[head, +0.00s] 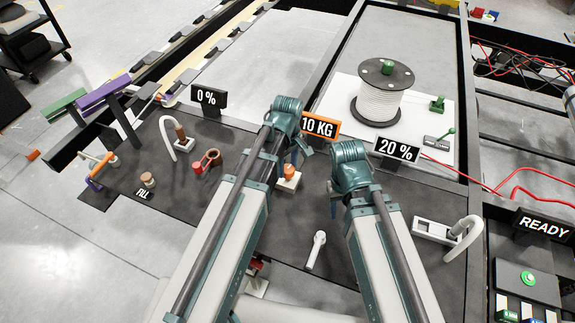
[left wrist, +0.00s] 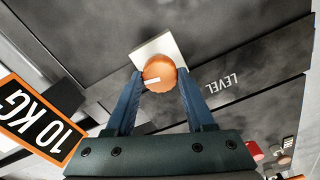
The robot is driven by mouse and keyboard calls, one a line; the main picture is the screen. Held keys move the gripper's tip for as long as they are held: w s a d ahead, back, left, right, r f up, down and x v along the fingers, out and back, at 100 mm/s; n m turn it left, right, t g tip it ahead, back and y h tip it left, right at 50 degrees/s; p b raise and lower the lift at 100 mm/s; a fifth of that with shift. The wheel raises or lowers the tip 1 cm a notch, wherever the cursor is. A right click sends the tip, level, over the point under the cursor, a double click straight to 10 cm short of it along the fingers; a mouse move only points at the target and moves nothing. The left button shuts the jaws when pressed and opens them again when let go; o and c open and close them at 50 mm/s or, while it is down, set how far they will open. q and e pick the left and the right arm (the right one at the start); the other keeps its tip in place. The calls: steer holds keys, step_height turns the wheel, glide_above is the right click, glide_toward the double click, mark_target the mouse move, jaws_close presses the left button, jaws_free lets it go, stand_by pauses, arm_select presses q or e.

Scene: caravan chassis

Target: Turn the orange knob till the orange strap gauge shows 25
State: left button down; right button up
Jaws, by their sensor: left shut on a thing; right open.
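The orange knob (head: 289,171) stands on a small white base on the dark panel. My left gripper (head: 294,158) reaches down onto it from above. In the left wrist view the knob (left wrist: 159,70) sits between the two blue fingers, which are shut on its sides. A white mark shows on its face. The orange-framed gauge (head: 319,126) behind it reads 10 KG, and it shows in the left wrist view too (left wrist: 38,117). My right gripper (head: 334,206) is open, to the right of the knob; its fingers are mostly hidden by its arm.
Displays reading 0 % (head: 209,97) and 20 % (head: 396,149) flank the orange gauge. A white lever (head: 316,250) stands on the panel in front of my right gripper. A cable spool (head: 381,92) stands behind. A white hooked handle (head: 465,237) is at the right.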

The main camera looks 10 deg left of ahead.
mark_target(288, 168)
arm_select(q)
steer(key=m, duration=0.5)
steer(key=shift+m, duration=0.3)
steer(key=m, duration=0.5)
steer(key=shift+m, duration=0.4)
steer(key=shift+c, duration=1.3)
jaws_free()
steer(key=shift+r, duration=0.1)
step_height(288, 168, up, 14)
steer(key=p, duration=1.3)
steer(key=shift+f+p, duration=0.2)
steer(key=shift+p, duration=0.2)
arm_select(e)
step_height(288, 168, up, 14)
